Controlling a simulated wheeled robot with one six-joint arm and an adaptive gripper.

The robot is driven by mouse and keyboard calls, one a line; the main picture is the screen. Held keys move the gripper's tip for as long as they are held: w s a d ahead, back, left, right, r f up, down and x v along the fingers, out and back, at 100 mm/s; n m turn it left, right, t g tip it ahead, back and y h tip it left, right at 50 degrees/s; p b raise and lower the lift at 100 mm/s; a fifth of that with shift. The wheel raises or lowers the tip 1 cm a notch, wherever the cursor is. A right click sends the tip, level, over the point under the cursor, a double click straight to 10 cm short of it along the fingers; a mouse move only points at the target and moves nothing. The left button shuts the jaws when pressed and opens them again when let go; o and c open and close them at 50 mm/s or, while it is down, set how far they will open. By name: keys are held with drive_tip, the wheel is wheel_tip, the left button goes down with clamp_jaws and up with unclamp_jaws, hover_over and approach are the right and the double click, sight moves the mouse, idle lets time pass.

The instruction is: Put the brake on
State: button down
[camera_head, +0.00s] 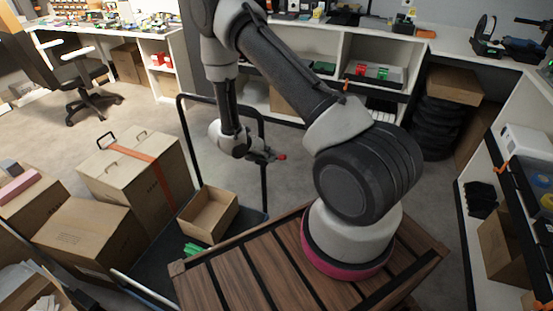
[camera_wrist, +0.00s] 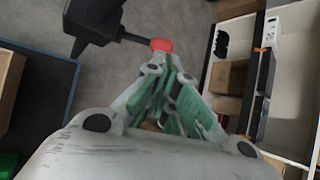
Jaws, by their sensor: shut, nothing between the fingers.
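The brake lever is a thin black rod with a red knob (camera_wrist: 162,45) at its end. It comes out of a black housing (camera_wrist: 95,22) at the upper left of the wrist view. In the head view the red knob (camera_head: 282,157) shows beside my gripper (camera_head: 262,154), in front of the cart's black handle frame (camera_head: 265,185). In the wrist view my gripper (camera_wrist: 176,88), with green inner pads, is shut and empty. The knob lies just beyond its fingers; I cannot tell whether they touch. The head view shows the gripper small and the housing is hard to make out there.
The dark cart deck (camera_head: 150,262) carries an open carton (camera_head: 208,214). A large carton (camera_head: 135,178) with an orange strap and another closed carton (camera_head: 90,238) stand left. My base is at the lower middle. Shelves with goods (camera_head: 483,200) stand right. Grey floor beyond the handle frame is clear.

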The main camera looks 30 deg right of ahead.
drive_tip(key=shift+x, duration=2.3)
